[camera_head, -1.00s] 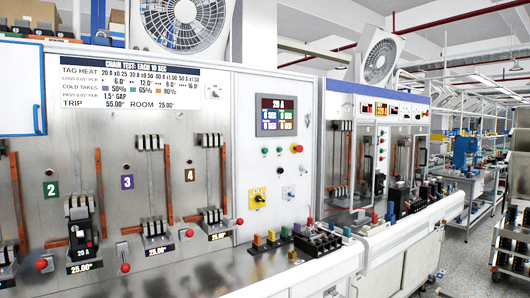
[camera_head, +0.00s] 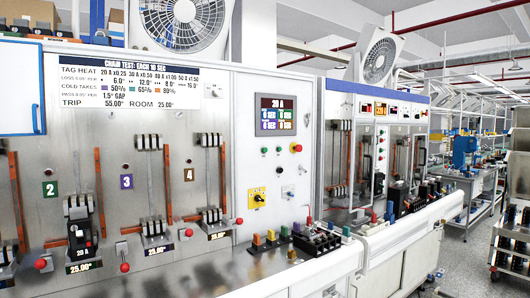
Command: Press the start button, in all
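On the grey test panel, below the dark display (camera_head: 278,115) reading 20 A, a small green button (camera_head: 280,149) sits left of a red button (camera_head: 297,148). I cannot read which button is marked start. A yellow plate with a rotary switch (camera_head: 257,198) is lower left, beside a small white-plated switch (camera_head: 288,191). A black breaker (camera_head: 82,236) marked 20 A stands upright in bay 2, under raised grey clamps, with a 25.00° readout below. Neither of my grippers shows.
Bays 3 (camera_head: 126,181) and 4 (camera_head: 188,174) hold no breaker. Coloured blocks and black breakers (camera_head: 317,240) stand on the bench ledge at right. Red-knobbed levers (camera_head: 124,267) stick out along the panel's lower front. A floor aisle (camera_head: 460,260) lies at far right.

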